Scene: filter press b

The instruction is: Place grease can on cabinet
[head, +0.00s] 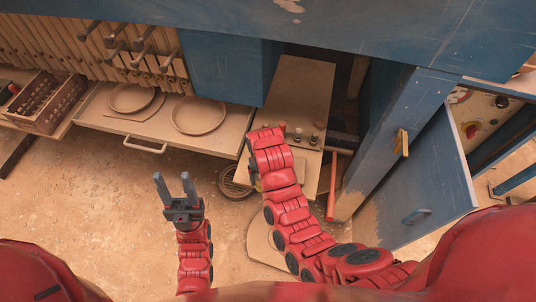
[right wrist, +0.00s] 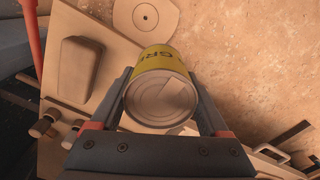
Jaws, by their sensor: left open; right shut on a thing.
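The grease can (right wrist: 162,85), with a yellow label and a bare metal end, is held between the two fingers of my right gripper (right wrist: 165,105) in the right wrist view. In the head view my red right arm reaches up to the middle, and its gripper and the can are mostly hidden behind the wrist. My left gripper (head: 175,190) is open and empty, above the sandy floor at left of centre. A blue cabinet (head: 225,65) stands at the back. Another blue cabinet (head: 385,150) at right has its door (head: 430,175) open. I cannot tell which one the task means.
A wooden surface (head: 300,85) with small knobbed items lies just beyond my right wrist. A pull-out shelf (head: 95,118) with round plates is at left, beside a crate (head: 45,103). A red handle (head: 332,185) stands upright right of my arm. Floor around my left gripper is clear.

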